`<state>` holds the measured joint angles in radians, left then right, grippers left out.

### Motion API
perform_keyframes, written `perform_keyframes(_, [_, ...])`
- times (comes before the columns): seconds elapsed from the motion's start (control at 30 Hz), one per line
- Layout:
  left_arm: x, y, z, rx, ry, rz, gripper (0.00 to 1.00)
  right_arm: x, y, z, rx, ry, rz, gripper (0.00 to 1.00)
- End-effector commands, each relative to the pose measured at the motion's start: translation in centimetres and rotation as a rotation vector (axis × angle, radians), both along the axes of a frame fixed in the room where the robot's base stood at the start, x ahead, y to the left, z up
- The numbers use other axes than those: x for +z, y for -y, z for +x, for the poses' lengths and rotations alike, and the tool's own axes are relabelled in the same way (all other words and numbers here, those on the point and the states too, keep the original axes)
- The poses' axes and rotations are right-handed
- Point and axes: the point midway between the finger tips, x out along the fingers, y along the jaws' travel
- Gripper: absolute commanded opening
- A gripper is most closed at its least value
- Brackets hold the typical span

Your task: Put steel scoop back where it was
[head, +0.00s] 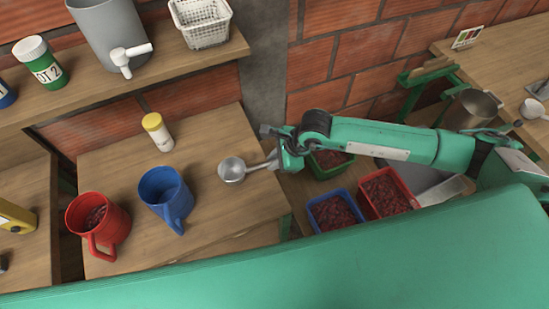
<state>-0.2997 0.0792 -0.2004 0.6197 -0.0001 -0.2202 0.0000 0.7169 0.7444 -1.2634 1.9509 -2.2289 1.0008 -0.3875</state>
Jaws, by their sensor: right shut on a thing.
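The steel scoop (232,170) has a round bowl and a short handle. It is over the right part of the wooden table (225,215), near its right edge. I cannot tell whether the bowl touches the table top. My right gripper (274,158) is shut on the scoop's handle, with the arm reaching in from the right. The fingers partly hide the handle. My left gripper is not in view.
A blue jug (168,196), a red jug (97,222) with dark red contents and a yellow-lidded white bottle (158,133) stand on the table. Red, blue and green crates (336,213) sit lower right. A shelf (200,58) overhangs the back. Table front is clear.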

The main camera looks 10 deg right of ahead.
Motion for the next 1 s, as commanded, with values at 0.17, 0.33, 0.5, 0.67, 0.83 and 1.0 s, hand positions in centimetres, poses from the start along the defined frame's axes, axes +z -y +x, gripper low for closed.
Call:
perform_keyframes(0.17, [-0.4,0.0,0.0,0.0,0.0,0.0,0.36,-0.2,0.0,0.0,0.0,0.0,0.001,0.0])
perform_keyframes(0.33, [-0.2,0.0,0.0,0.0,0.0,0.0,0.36,-0.1,0.0,0.0,0.0,0.0,0.0,0.38])
perform_keyframes(0.5, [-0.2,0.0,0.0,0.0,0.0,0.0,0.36,-0.1,0.0,0.0,-0.001,0.0,0.0,0.38])
perform_keyframes(0.67, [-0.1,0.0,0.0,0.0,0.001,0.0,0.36,0.3,0.2,0.0,-0.001,0.0,0.0,0.38])
perform_keyframes(0.83, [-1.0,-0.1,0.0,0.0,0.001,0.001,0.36,2.6,1.5,-0.6,-0.002,0.003,-0.001,0.38])
perform_keyframes(1.0, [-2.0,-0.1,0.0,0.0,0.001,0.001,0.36,5.9,3.2,-1.3,-0.002,0.003,-0.002,0.38])
